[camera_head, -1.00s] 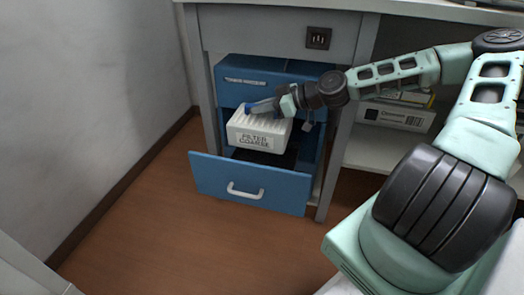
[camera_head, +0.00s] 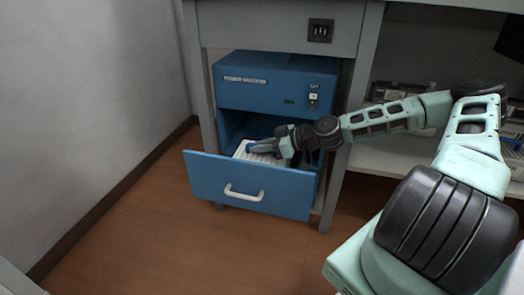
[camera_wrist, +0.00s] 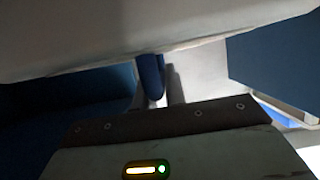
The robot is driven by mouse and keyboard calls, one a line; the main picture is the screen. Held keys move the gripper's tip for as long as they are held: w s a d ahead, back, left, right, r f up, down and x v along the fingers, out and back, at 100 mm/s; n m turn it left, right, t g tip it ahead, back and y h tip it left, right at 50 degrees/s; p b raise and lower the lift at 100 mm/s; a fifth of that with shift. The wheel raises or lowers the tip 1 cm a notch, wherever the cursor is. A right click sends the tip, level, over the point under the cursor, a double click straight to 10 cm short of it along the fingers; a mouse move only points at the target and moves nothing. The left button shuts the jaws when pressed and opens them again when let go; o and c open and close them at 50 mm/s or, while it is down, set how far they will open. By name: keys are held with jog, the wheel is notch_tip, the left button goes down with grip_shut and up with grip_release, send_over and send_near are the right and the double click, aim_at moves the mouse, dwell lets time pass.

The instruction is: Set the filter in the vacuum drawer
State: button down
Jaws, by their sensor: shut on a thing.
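The white ribbed filter (camera_head: 243,155) sits down inside the open blue vacuum drawer (camera_head: 212,180), mostly hidden behind the drawer front. My gripper (camera_head: 261,146) reaches in from the right with its blue fingers at the filter's top, and it is shut on the filter. In the wrist view, a pale surface, apparently the filter (camera_wrist: 90,40), fills the top, with a blue finger (camera_wrist: 151,78) against it. Whether the filter touches the drawer floor cannot be seen.
The blue vacuum unit (camera_head: 265,92), with a switch and a green display, stands above the drawer under a grey desk. A desk leg (camera_head: 336,190) stands close to the drawer's right side. The brown floor (camera_head: 130,240) in front is clear.

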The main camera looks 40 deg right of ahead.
jog(key=c, duration=1.5)
grip_release()
jog(key=shift+o, duration=0.2)
jog(key=p+v, duration=0.5)
jog(key=v, duration=0.7)
jog(key=shift+r, duration=0.15)
jog(key=shift+r+p, duration=0.1)
jog(key=shift+p, duration=0.25)
